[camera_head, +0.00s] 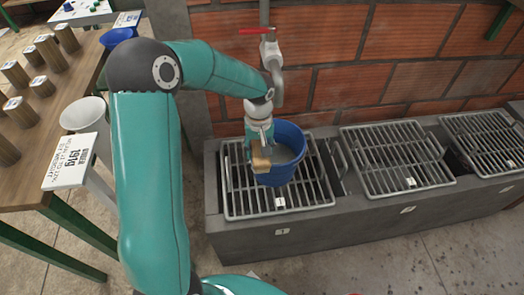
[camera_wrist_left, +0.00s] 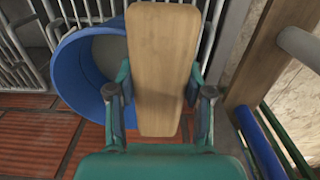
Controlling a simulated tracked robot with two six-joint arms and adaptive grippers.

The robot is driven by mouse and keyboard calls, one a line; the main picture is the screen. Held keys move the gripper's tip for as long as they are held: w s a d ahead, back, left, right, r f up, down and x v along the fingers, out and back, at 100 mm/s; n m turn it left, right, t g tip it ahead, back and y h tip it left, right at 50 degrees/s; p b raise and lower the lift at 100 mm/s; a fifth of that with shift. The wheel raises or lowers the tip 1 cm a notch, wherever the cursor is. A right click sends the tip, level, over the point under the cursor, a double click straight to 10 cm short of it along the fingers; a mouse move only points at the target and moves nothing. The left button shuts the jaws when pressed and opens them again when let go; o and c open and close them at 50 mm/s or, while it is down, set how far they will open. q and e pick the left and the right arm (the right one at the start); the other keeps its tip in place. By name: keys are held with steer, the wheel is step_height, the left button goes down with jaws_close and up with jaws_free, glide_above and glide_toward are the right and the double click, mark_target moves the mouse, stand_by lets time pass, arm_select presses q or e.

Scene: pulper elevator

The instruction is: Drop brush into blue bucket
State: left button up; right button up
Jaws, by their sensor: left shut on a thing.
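The blue bucket (camera_head: 275,178) stands upright on the leftmost metal grate under the tap, and its inside looks greyish. My left gripper (camera_head: 258,145) is over the left side of the bucket in the head view, shut on the brush (camera_head: 261,161). The brush shows as a light wooden block in the left wrist view (camera_wrist_left: 162,60), between the two fingers of the gripper (camera_wrist_left: 162,95). The bucket is beside and behind it there (camera_wrist_left: 68,75), partly covered by the brush. Any bristles are hidden. My right gripper is not in view.
A tap with a red handle (camera_head: 264,31) is on the brick wall (camera_head: 400,45) above the bucket. More metal grates (camera_head: 395,158) lie along the concrete trough to the right. A wooden table (camera_head: 40,120) with several wooden cylinders stands at left.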

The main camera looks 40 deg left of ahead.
arm_select(q)
steer(key=shift+f+b, duration=0.6)
steer(key=o, duration=1)
steer(key=shift+r, duration=0.15)
